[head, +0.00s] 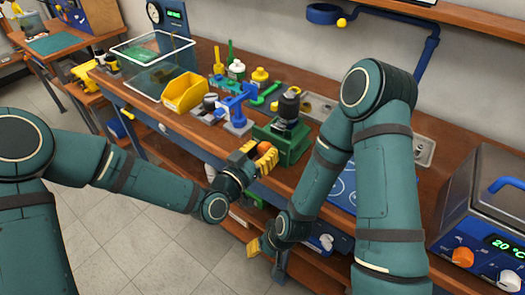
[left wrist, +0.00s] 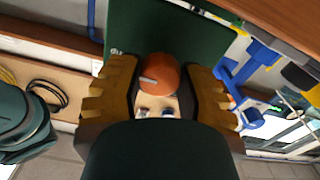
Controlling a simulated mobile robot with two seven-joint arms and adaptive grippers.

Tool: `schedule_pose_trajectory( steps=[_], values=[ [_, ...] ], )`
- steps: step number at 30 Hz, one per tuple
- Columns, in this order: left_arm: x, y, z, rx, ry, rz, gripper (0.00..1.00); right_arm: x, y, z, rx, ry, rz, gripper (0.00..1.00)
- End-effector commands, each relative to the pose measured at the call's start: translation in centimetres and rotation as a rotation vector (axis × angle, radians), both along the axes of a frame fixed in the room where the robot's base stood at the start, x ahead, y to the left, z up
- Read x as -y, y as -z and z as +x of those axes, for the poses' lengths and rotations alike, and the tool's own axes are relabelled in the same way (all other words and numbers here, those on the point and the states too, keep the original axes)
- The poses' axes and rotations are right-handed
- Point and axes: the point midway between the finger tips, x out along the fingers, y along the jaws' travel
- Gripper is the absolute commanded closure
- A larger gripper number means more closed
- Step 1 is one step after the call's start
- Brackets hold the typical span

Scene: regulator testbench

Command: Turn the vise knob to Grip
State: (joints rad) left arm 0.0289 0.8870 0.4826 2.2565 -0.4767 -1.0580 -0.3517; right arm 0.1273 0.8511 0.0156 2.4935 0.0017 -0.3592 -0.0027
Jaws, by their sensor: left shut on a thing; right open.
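The green vise (head: 284,142) stands at the bench's front edge with a dark cylindrical part upright in it. Its orange knob (head: 265,148) faces the front. My left gripper (head: 258,156) is shut on the knob, with its yellow fingers on either side. In the left wrist view the knob (left wrist: 158,77) sits between the fingertips, and a pale pointer mark on its face points toward the left of the picture. The lettering near the knob is too small to read. My right gripper (head: 262,245) is open and empty, low in front of the bench.
A yellow bin (head: 185,92), a clear tub (head: 150,62) and a blue stand (head: 236,108) are on the bench left of the vise. A blue mat (head: 342,188) lies to its right, partly behind my right arm. A temperature unit (head: 490,215) stands at far right.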

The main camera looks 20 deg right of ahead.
Motion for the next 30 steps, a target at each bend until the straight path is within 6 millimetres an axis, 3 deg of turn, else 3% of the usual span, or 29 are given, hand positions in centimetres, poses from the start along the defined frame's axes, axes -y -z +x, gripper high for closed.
schedule_pose_trajectory(
  steps=[1, 3, 4, 14, 30],
  values=[
    [0.0, -0.3, 0.1, 0.007, -0.001, -0.004, 0.56, 0.0, 0.0, 0.0, 0.0, 0.0, 0.0, 0.53],
    [0.0, -0.3, 0.1, 0.006, -0.001, -0.004, 0.32, 0.0, 0.0, 0.0, 0.0, 0.0, 0.0, 0.53],
    [0.0, -0.2, 0.1, 0.005, -0.001, -0.003, 0.28, 0.0, 0.0, 0.0, 0.0, 0.0, 0.0, 0.53],
    [-0.2, -0.1, -0.1, 0.001, -0.001, -0.001, 0.28, 0.0, 0.0, 0.0, 0.0, 0.0, 0.0, 0.53],
    [-5.6, -0.1, -4.3, 0.002, -0.002, -0.002, 0.28, 0.0, 0.0, 0.0, 0.0, 0.0, 0.0, 0.53]
  ],
)
